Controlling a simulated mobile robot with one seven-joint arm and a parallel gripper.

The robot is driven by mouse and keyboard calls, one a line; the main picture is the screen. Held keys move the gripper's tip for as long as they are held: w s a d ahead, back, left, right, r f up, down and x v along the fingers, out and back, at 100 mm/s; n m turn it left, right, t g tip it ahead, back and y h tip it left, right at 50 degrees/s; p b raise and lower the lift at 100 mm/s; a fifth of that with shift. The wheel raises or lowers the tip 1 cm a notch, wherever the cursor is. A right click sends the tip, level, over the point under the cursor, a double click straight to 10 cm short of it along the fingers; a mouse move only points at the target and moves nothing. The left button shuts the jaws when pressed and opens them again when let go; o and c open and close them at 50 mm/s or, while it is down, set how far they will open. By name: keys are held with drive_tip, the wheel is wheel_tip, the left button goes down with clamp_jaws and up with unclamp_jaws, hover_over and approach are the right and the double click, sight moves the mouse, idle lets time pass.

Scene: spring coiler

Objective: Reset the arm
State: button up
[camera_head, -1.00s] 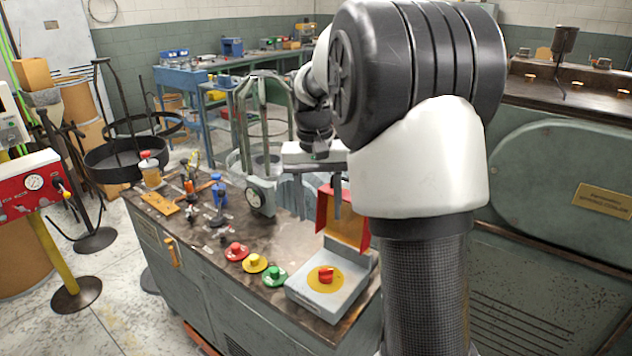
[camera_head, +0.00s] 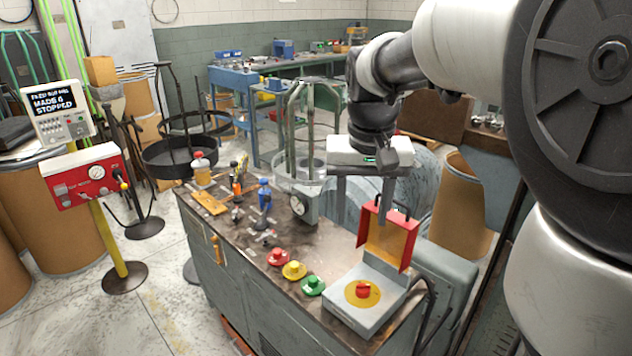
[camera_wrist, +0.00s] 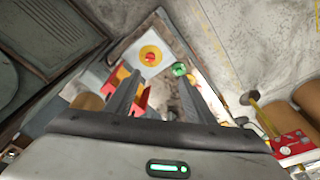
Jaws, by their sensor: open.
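My gripper (camera_head: 362,205) hangs above the spring coiler's worktop, its two fingers pointing down and spread apart with nothing between them. One finger is near the raised red and yellow cover (camera_head: 388,238) of the emergency stop box; whether they touch I cannot tell. The box (camera_head: 365,298) is grey with a red button on a yellow disc, uncovered. In the wrist view, the red button (camera_wrist: 150,86) shows beyond and between the open fingers (camera_wrist: 157,100). My upper arm fills the right side of the head view.
Red (camera_head: 278,257), yellow (camera_head: 294,270) and green (camera_head: 312,285) buttons line the worktop (camera_head: 235,250). A dial gauge (camera_head: 300,204) and blue-topped tool (camera_head: 265,196) stand behind. A red control panel (camera_head: 85,175) and a display reading "STOPPED" (camera_head: 58,110) are at left.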

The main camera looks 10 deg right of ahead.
drive_tip(key=s+a+r+n+t+p, duration=0.1)
drive_tip(key=s+a+r+p, duration=0.1)
drive_tip(key=s, duration=0.6)
drive_tip(key=s+a+r+n+t+p, duration=0.1)
drive_tip(key=s+a+r+t+p, duration=0.1)
drive_tip(key=s+r+p, duration=0.3)
drive_tip(key=s, duration=0.3)
drive_tip(key=shift+a+n+t+y+p, duration=0.3)
drive_tip(key=shift+a+n+p, duration=0.05)
drive_tip(key=shift+a+n, duration=0.05)
drive_tip(key=shift+s, duration=0.1)
